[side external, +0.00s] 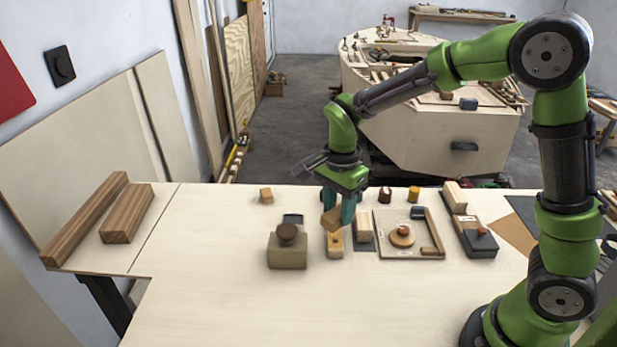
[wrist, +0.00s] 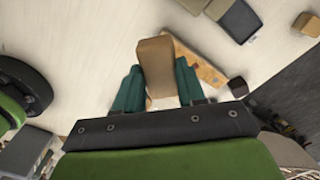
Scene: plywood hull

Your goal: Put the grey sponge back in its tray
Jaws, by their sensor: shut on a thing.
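My gripper (side external: 337,212) is shut on a tan-brown block (side external: 331,219), held tilted above the worktop. In the wrist view the same block (wrist: 155,65) sits between the teal fingers of my gripper (wrist: 157,90). Below it lies a pale wooden piece with a dark hole (side external: 335,244); whether the two touch is unclear. No thing clearly reads as a grey sponge. The nearest in colour are a grey-beige block (side external: 288,254) with a brown knob, left of my gripper, and a dark grey piece (side external: 293,218) behind it. I cannot tell which thing is the sponge's tray.
A cream block (side external: 363,226) stands just right of my gripper, then a square board (side external: 428,225) with a round disc. A dark tray (side external: 482,250) lies farther right. A small wooden cube (side external: 265,195) is behind left. The worktop's front (side external: 230,310) is clear.

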